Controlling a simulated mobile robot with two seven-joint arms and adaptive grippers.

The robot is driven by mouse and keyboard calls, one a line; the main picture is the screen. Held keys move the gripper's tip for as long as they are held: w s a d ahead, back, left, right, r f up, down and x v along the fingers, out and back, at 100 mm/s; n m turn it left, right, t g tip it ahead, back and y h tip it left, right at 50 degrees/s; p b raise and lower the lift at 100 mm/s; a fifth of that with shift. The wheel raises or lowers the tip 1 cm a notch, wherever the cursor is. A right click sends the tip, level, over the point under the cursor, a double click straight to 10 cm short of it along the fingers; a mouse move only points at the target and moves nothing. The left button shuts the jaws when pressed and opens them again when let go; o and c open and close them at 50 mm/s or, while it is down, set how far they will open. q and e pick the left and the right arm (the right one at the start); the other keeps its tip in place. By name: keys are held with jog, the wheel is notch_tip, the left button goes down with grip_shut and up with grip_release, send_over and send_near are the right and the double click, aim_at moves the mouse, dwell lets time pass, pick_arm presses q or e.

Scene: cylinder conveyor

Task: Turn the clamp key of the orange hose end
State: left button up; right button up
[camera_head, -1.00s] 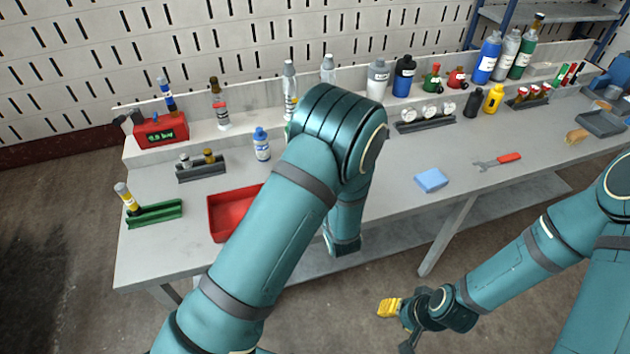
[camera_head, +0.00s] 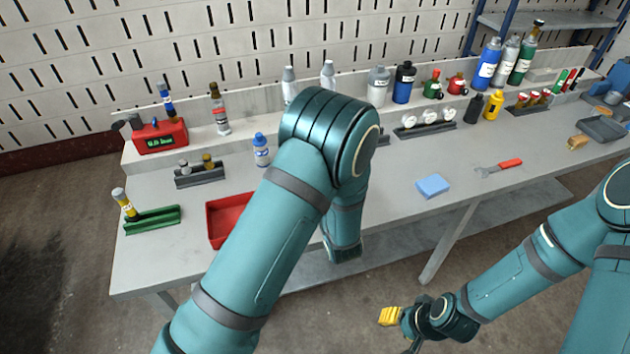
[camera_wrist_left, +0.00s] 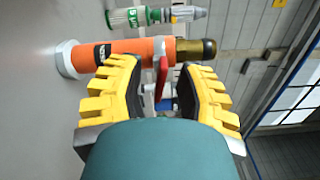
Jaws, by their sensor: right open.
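In the left wrist view, an orange hose end (camera_wrist_left: 140,49) with a black label, a pale collar and a brass tip lies across the picture. A red clamp key (camera_wrist_left: 161,78) stands out from it, between the yellow fingers of my left gripper (camera_wrist_left: 163,88). The fingers are apart, with gaps beside the key; I see no clear contact. In the head view my left arm hides its own gripper, and I cannot make out the orange hose end. My right gripper (camera_head: 399,331) is open and empty, low in front of the bench.
The grey bench (camera_head: 330,272) carries a red tray (camera_head: 213,232), a green holder (camera_head: 152,221), a blue block (camera_head: 433,186) and a wrench (camera_head: 497,168). Several bottles line the back shelf. In the left wrist view, a green-and-white bottle (camera_wrist_left: 130,17) lies beyond the hose end.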

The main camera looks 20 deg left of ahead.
pick_arm(q)
jog(key=v, duration=1.2)
dwell(0.4)
